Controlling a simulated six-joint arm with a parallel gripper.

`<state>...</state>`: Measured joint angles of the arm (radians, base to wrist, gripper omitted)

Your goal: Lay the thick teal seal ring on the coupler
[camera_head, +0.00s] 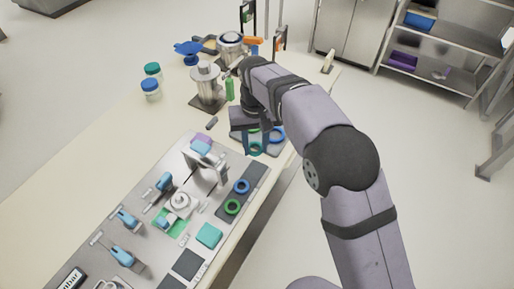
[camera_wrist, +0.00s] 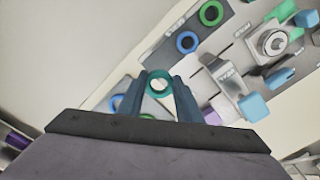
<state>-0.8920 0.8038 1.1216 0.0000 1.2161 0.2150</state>
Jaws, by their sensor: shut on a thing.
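My gripper (camera_head: 255,148) is shut on the teal seal ring (camera_wrist: 159,83), which sits upright-looking between the two fingertips in the wrist view. In the head view the teal ring (camera_head: 256,149) shows low at the fingertips, near the front edge of a grey tray; I cannot tell its exact height. A round pale metal fitting (camera_head: 181,201), which looks like the coupler, stands on the grey board to the lower left of my gripper. It also shows at the upper right of the wrist view (camera_wrist: 272,42).
The grey tray (camera_head: 237,137) holds a blue ring (camera_head: 277,135). A blue ring (camera_head: 241,187) and a green ring (camera_head: 232,207) lie on a dark strip. A metal bracket (camera_head: 215,172) with a blue block stands between gripper and fitting. Blue-handled clamps stand further left.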

